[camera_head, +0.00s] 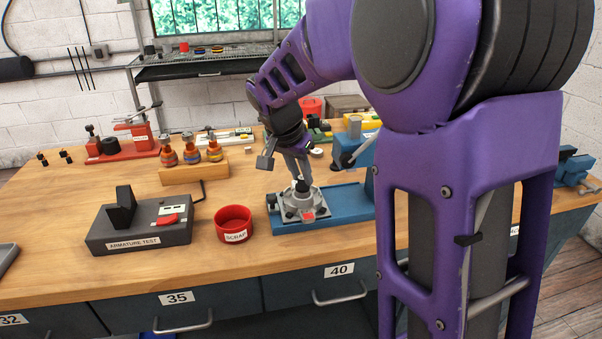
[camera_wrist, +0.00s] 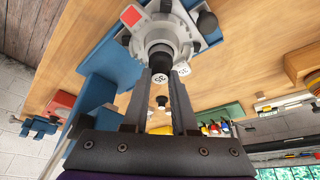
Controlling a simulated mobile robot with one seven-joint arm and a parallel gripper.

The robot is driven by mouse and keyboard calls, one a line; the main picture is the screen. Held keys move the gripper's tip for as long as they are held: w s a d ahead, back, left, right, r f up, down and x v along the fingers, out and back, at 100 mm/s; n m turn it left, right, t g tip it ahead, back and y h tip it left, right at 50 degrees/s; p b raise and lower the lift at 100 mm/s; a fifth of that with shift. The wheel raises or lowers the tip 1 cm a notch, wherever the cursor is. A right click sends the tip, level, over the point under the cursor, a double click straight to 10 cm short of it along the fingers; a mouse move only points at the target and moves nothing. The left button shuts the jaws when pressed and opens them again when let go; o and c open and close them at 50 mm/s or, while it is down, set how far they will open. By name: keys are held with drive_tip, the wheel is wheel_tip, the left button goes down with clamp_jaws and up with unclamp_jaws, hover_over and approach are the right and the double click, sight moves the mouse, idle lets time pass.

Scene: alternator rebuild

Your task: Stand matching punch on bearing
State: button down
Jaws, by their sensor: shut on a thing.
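My gripper (camera_head: 302,181) points down over the blue fixture (camera_head: 340,205) and is shut on a dark punch (camera_head: 302,187). The punch is upright over the middle of the round grey housing (camera_head: 290,207). In the wrist view the fingertips (camera_wrist: 162,72) flank the punch, and a pale face with dark dots (camera_wrist: 160,78) shows between them. The grey housing (camera_wrist: 185,40) is just beyond the tips. The bearing is hidden by the punch and fingers, so I cannot tell whether they touch.
A red scrap bowl (camera_head: 233,224) and a grey armature tester (camera_head: 140,225) stand left of the fixture. A wooden block (camera_head: 194,173) with several orange-and-dark pieces is behind them. A blue press (camera_head: 355,150) stands close right.

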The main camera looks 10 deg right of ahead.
drive_tip(key=shift+f, duration=0.1)
drive_tip(key=c, duration=0.6)
unclamp_jaws()
drive_tip(key=shift+r+p, duration=2.6)
drive_tip(key=shift+r, duration=1.45)
